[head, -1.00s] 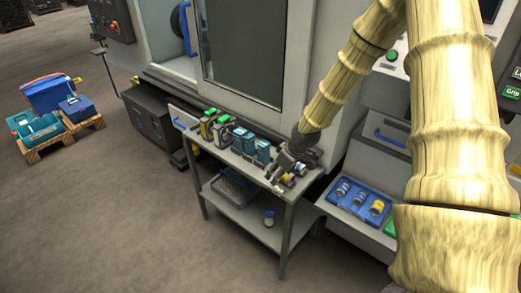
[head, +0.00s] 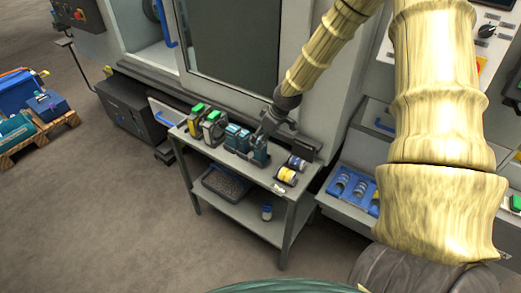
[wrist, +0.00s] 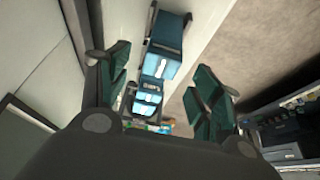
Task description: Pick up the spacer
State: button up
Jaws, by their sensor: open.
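No part is clearly marked as the spacer, so I cannot tell which one it is. Small teal blocks (head: 233,136) stand in a row on the top of the grey cart (head: 284,200). My gripper (head: 262,143) is over the right end of that row. In the wrist view my gripper (wrist: 163,86) is open, with dark green pads apart on both sides. A teal block (wrist: 166,62) shows between the fingers, with another teal block (wrist: 148,97) beyond it. Nothing is visibly gripped. Whether a pad touches a block cannot be told.
Green-topped parts (head: 205,121) stand left of the teal blocks. A yellow-labelled cylinder (head: 287,176) and a dark cylinder lie to the right. The machine door (head: 230,45) rises close behind. The lower shelf holds a dark tray (head: 225,184). Floor in front is clear.

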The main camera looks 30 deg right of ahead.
jog(key=x, duration=0.3)
jog(key=shift+w+r, duration=0.15)
jog(key=shift+a+f+p, duration=0.1)
jog(key=shift+f+p, duration=0.25)
jog(key=shift+f, duration=0.05)
jog(key=shift+f, duration=0.1)
jog(key=shift+w+f+p, duration=0.15)
jog(key=shift+f+p, duration=0.55)
jog(key=shift+f, duration=0.3)
jog(key=shift+p+x, duration=0.5)
jog(key=shift+x, duration=1.1)
jog(key=shift+c, duration=0.3)
jog(key=c, duration=1.2)
jog(key=shift+r, duration=0.1)
jog(key=shift+c, duration=0.2)
